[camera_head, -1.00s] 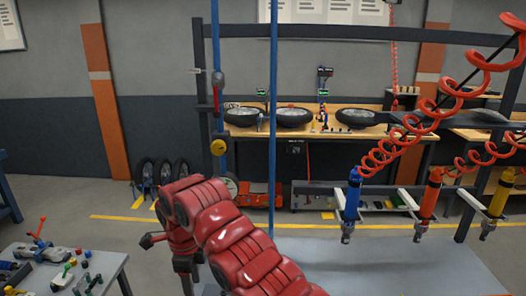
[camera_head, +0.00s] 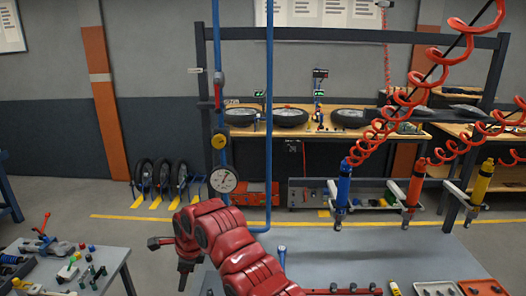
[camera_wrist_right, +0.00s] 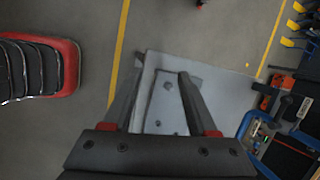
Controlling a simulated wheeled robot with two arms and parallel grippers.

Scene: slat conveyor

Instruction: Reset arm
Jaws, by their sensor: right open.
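My right arm's red segmented links reach up from the bottom middle of the head view. My right gripper (camera_head: 168,257) is at their left end, with dark fingers apart. In the right wrist view its two fingers (camera_wrist_right: 157,90) are spread with nothing between them; a pale grey flat surface (camera_wrist_right: 160,104) and floor lie beyond. My left gripper is not in the head view.
A grey table (camera_head: 105,262) with small parts stands at the left. A grey bench top (camera_head: 365,262) is at the bottom right. Blue (camera_head: 342,190), red (camera_head: 414,190) and yellow (camera_head: 481,182) tools hang over it. A blue pipe with a gauge (camera_head: 223,180) stands behind my arm.

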